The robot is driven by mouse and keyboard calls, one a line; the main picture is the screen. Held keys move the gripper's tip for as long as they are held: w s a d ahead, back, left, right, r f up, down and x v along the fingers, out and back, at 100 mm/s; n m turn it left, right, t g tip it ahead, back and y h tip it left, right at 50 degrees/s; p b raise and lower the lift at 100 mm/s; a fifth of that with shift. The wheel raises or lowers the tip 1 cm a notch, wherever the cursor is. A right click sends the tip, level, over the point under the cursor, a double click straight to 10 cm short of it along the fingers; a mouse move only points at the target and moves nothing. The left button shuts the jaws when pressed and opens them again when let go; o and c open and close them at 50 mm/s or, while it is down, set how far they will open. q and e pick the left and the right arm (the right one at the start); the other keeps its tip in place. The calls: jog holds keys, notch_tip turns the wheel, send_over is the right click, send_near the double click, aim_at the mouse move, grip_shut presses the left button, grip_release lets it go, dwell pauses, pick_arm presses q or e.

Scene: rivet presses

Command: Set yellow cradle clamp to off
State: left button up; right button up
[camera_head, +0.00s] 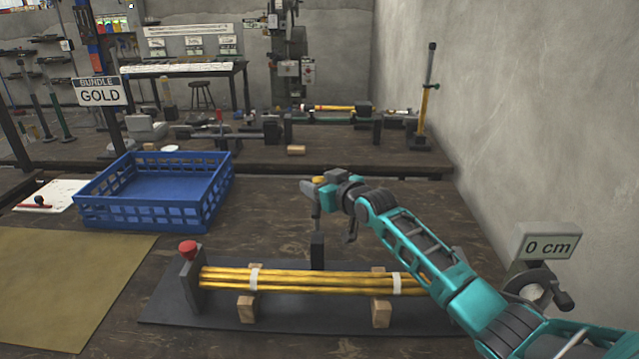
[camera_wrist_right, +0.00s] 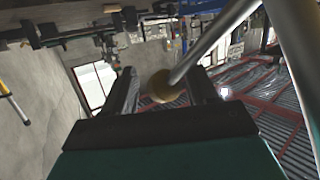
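A bundle of yellow rods (camera_head: 310,281) with white bands lies on the cradle (camera_head: 185,312), a dark base plate with wooden blocks. A dark post (camera_head: 317,250) stands behind the bundle's middle, and a thin upright lever appears to rise from it toward my right gripper (camera_head: 328,190). In the right wrist view, a dull yellow ball knob (camera_wrist_right: 163,86) on a metal rod (camera_wrist_right: 210,45) sits between the fingers of my right gripper (camera_wrist_right: 163,95). The fingers are apart, with a gap at the knob's left. Whether the right finger touches it I cannot tell. My left gripper is not in view.
A blue crate (camera_head: 150,213) stands behind left, near the "BUNDLE GOLD" sign (camera_head: 101,92). A red knob (camera_head: 188,248) tops the cradle's left end. A "0 cm" box (camera_head: 546,242) with a crank is at right. A tan mat (camera_head: 65,285) lies front left, bare.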

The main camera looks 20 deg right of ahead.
jog(key=shift+a+r, duration=0.1)
jog(key=shift+s+r, duration=0.15)
jog(key=shift+s, duration=0.4)
jog(key=p+v, duration=0.1)
jog(key=v, duration=1)
jog(key=shift+s, duration=0.35)
